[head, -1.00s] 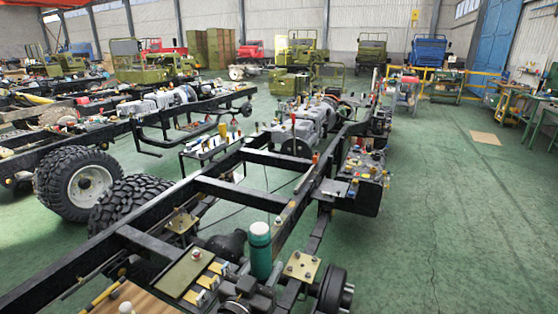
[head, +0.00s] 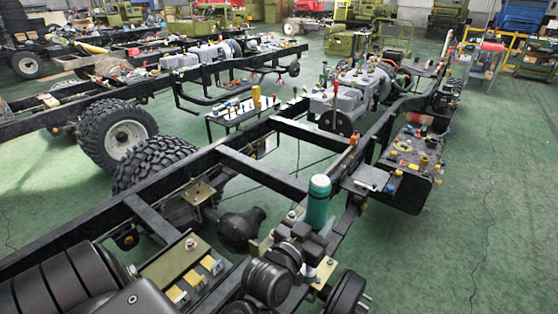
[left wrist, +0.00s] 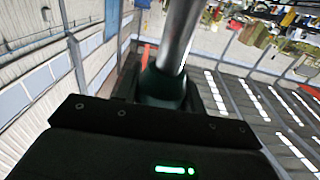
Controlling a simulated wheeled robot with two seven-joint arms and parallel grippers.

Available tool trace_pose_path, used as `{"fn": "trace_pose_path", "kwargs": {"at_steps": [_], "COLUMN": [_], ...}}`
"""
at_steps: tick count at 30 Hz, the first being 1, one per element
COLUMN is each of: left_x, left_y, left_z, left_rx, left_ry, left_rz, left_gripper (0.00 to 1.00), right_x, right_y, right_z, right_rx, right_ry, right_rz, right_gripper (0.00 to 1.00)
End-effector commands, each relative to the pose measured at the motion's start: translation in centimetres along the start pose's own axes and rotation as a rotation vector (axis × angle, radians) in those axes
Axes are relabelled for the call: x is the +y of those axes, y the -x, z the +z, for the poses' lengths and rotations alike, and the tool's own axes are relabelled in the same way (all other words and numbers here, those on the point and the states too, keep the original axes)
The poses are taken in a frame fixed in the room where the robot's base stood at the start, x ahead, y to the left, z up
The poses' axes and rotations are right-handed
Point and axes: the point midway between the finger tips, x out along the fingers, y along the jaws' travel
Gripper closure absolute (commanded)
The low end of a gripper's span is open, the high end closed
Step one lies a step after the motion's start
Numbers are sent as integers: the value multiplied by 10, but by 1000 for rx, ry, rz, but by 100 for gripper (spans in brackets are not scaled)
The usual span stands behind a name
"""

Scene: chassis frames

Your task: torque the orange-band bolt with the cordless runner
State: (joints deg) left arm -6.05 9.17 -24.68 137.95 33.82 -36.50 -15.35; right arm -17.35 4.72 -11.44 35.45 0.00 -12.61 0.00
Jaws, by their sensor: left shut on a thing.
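In the head view a teal cylinder, which I take for the cordless runner (head: 318,200), stands upright above the right rail of the near chassis. My left gripper (head: 308,238) is shut around its lower part. In the left wrist view the runner shows as a silver shaft (left wrist: 180,35) and a dark green body close to the jaws. A bolt with a reddish band (head: 191,244) sits on an olive plate left of the gripper; I cannot tell whether its band is orange. Another bolt (head: 318,278) stands on a brass plate just below the gripper. My right gripper is out of view.
The black chassis rails (head: 262,180) and cross members surround the work area. A black box with small parts (head: 410,165) is fixed outside the right rail. Green floor (head: 480,210) is open to the right.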

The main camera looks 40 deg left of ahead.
Motion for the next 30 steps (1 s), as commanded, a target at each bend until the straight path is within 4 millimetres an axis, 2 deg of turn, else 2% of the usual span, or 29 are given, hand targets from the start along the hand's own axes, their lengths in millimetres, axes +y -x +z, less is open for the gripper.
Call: {"fn": "trace_pose_path", "kwargs": {"at_steps": [5,8,12,15,19,24,30], "left_x": [-33,-65,-121,-159,-200,-230,-237], "left_y": [-35,-61,-94,-111,-124,-131,-132], "left_z": [-2,0,3,4,5,7,10], "left_rx": [-4,-6,-6,-3,3,7,9], "left_ry": [-14,-18,-19,-15,-6,2,4], "left_rz": [-99,-187,-324,-413,-504,-568,-584], "left_gripper": [100,100,100,100,100,100,100], "right_x": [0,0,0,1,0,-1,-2], "right_y": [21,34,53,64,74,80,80], "right_z": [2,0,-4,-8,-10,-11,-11], "right_rx": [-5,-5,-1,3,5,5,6], "right_ry": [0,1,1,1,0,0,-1], "right_rz": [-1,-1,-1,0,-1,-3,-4], "right_gripper": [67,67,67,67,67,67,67]}}
